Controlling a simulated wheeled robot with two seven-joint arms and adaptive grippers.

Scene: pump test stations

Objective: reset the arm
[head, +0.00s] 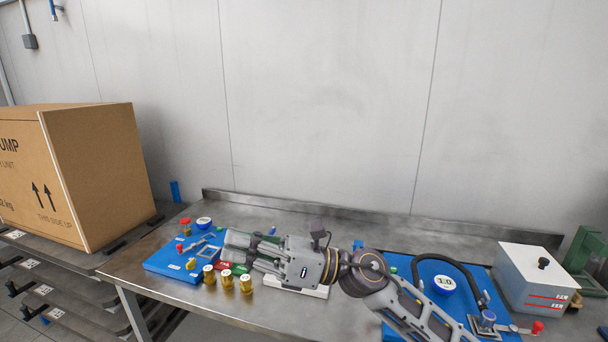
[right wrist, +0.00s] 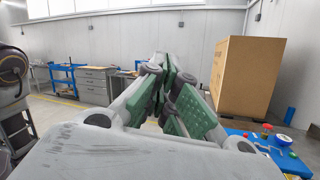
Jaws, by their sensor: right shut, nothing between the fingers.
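My right gripper (head: 237,248) reaches in from the lower right in the head view, above the table, its fingers pointing left. It is shut and empty, and its green finger pads meet in the right wrist view (right wrist: 164,88). In the head view its fingers are over the right part of the left blue pump station (head: 165,262) and hide some of it. My right forearm crosses in front of the right blue pump station (head: 400,262). My left gripper is not in view.
Several brass fittings (head: 227,280) stand on the metal table (head: 150,303) just in front of my gripper. A white box (head: 530,272) stands at the right. A large cardboard box (head: 95,170) sits on a rack at the left. The table's back edge has a raised lip.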

